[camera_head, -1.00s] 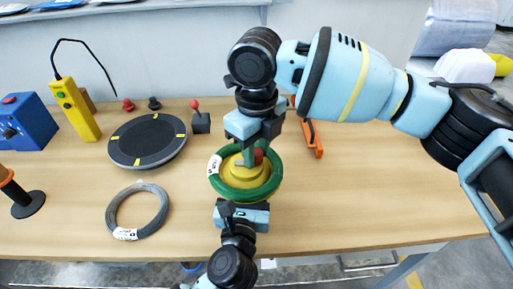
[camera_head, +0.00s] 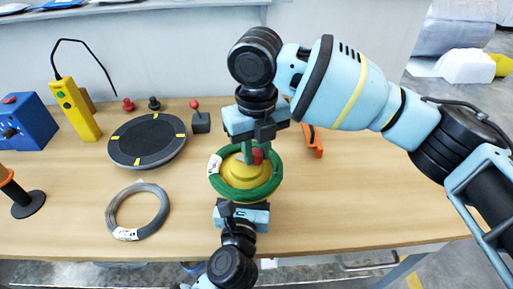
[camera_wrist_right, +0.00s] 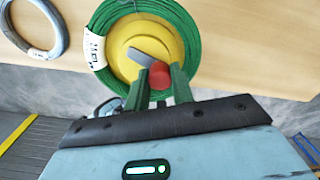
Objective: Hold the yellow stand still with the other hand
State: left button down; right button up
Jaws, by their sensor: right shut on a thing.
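The yellow stand (camera_head: 240,175) is on the wooden table, with a green coil (camera_head: 270,188) with a white label lying around it. Both also show in the wrist view, the stand (camera_wrist_right: 124,36) inside the coil (camera_wrist_right: 104,20). My right gripper (camera_wrist_right: 160,80) points down over the stand. Its green fingers are shut on a red knob (camera_wrist_right: 160,74) at the stand's top, beside a flat grey piece (camera_wrist_right: 140,56). My left gripper (camera_head: 241,207) is at the near side of the stand, close to the coil. Its fingertips are hidden, so I cannot tell its opening or contact.
A grey wire coil (camera_head: 119,222) lies at front left. A dark round disc (camera_head: 147,140) with yellow marks is behind it. A small joystick box (camera_head: 201,122), a yellow control box (camera_head: 76,112) and a blue box (camera_head: 24,122) stand farther back. An orange tool (camera_head: 315,143) lies right of the stand. The right side is clear.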

jog(key=m, duration=0.4)
jog(key=shift+m, duration=0.3)
jog(key=m, duration=0.3)
jog(key=shift+m, duration=0.4)
jog(key=m, duration=0.3)
jog(key=shift+m, duration=0.3)
jog(key=m, duration=0.4)
jog(key=shift+r, duration=0.1)
jog(key=m, duration=0.7)
jog(key=shift+m, duration=0.3)
jog(key=m, duration=0.3)
jog(key=shift+m, duration=2.4)
